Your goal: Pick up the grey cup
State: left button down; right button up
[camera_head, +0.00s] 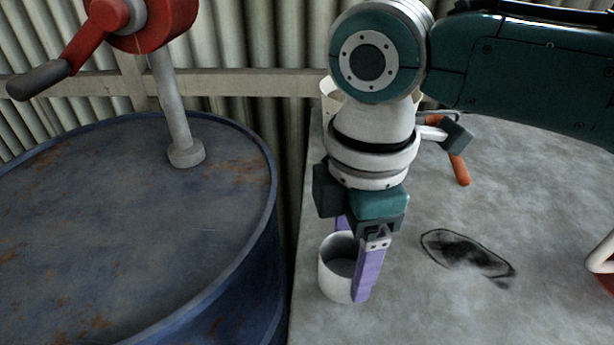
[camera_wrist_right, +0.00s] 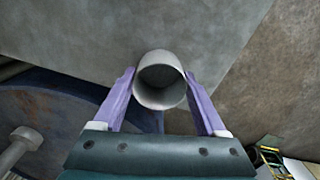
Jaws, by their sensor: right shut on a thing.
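The grey cup (camera_head: 337,273) is upright near the left edge of the grey tabletop in the head view. My right gripper (camera_head: 350,265) comes down over it from above, with its purple fingers on either side of the cup. In the right wrist view the cup (camera_wrist_right: 160,82) sits between the two fingertips (camera_wrist_right: 160,88), and its open mouth shows. The gripper is shut on the cup. I cannot tell whether the cup's base touches the tabletop. My left gripper is not in view.
A blue, rusty drum (camera_head: 120,215) with a red crank pump (camera_head: 150,22) stands left of the table (camera_head: 540,220). An orange-handled tool (camera_head: 459,169) lies behind the gripper. A dark stain (camera_head: 465,252) marks the tabletop. A red and white object (camera_head: 602,262) is at the right edge.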

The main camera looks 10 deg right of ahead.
jog(key=shift+r, duration=0.15)
jog(key=s+d+r+m+p, duration=0.2)
jog(key=r+m+p, duration=0.4)
jog(key=r+p, duration=0.9)
jog(key=s+d+r+m+p, duration=0.2)
jog(key=r+m+p, duration=0.4)
jog(key=r+p, duration=0.9)
jog(key=s+d+r+m+p, duration=0.2)
jog(key=r+p, duration=1.3)
jog(key=r, duration=2)
jog(key=s+m, duration=0.2)
jog(key=m, duration=0.1)
jog(key=shift+d+r+m, duration=0.2)
jog(key=shift+r+m, duration=0.1)
jog(key=shift+m, duration=0.1)
